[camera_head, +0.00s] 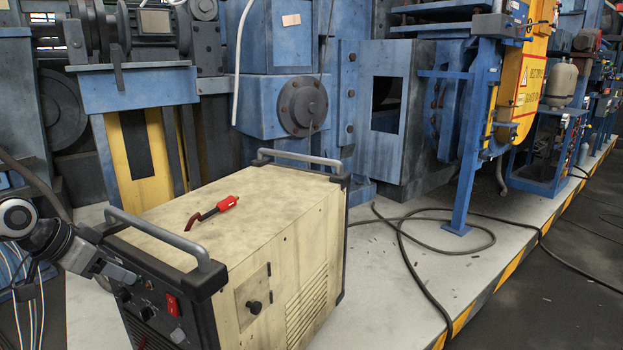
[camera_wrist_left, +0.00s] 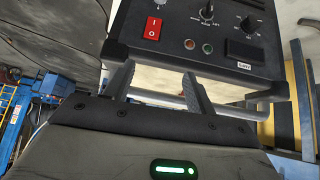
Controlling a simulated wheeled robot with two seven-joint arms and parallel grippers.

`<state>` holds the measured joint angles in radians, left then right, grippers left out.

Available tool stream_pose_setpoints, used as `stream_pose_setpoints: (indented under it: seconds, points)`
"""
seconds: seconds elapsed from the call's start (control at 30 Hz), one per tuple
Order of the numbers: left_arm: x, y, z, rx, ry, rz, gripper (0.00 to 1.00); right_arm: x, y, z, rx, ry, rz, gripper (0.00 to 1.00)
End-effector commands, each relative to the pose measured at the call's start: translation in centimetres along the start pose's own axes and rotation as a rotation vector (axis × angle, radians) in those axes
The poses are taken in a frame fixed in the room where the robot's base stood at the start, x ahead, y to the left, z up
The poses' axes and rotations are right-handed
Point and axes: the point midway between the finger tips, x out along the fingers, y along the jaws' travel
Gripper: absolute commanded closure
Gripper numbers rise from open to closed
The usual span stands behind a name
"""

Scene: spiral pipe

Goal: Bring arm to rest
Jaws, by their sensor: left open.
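My left arm comes in from the left in the head view. Its gripper (camera_head: 116,272) is beside the front left corner of a beige and black welding machine (camera_head: 290,225), close to the front handle. In the left wrist view the two fingers of the left gripper (camera_wrist_left: 158,74) stand apart with nothing held between them. The machine's dark front panel (camera_wrist_left: 215,30) with a red switch (camera_wrist_left: 152,28) and knobs is just beyond the fingertips. I cannot tell whether the fingers touch the machine. My right gripper is in neither view.
A red and black torch (camera_head: 212,212) lies on top of the machine. Metal handles (camera_head: 155,236) rise at its front and back. Blue machinery (camera_head: 280,95) fills the background. Black cables (camera_head: 420,280) lie on the pale floor, which is mostly free to the right.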

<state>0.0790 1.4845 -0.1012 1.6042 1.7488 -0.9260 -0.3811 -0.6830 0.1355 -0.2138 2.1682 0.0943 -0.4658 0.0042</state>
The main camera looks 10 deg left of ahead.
Motion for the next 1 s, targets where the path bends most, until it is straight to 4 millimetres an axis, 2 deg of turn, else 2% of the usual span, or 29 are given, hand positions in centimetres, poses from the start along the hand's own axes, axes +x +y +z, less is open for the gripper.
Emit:
stream_pose_setpoints:
  seconds: [0.17, 0.27, 0.33, 0.37, 0.47, 0.57, 0.6, 0.7, 0.8, 0.9, 1.0]
  points:
    - [4.7, 2.5, 3.6, 0.01, -0.03, 0.025, 0.44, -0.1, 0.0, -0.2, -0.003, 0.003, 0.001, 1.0]
    - [7.7, 4.8, 6.2, 0.018, -0.041, 0.043, 0.44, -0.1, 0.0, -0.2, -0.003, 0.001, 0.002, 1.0]
    - [10.2, 7.1, 8.5, 0.024, -0.046, 0.059, 0.44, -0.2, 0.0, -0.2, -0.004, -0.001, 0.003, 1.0]
    - [11.3, 8.4, 9.6, 0.028, -0.045, 0.067, 0.44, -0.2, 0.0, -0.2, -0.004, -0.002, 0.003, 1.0]
    - [14.8, 14.0, 13.4, 0.034, -0.026, 0.096, 0.44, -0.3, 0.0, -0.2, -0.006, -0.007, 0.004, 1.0]
    - [17.2, 20.6, 16.4, 0.024, 0.025, 0.116, 0.44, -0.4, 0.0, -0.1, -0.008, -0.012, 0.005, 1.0]
    - [17.6, 23.4, 17.3, 0.013, 0.054, 0.119, 0.44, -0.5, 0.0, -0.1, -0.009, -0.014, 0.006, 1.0]
    - [17.7, 29.5, 18.3, -0.022, 0.137, 0.106, 0.44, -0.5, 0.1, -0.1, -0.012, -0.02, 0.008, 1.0]
    - [16.7, 33.6, 18.1, -0.063, 0.214, 0.07, 0.44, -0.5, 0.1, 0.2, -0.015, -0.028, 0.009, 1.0]
    - [15.6, 36.0, 17.5, -0.1, 0.27, 0.028, 0.44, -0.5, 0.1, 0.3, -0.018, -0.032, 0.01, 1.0]
    - [14.8, 37.0, 17.0, -0.119, 0.304, -0.006, 0.44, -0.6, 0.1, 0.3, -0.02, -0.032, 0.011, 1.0]
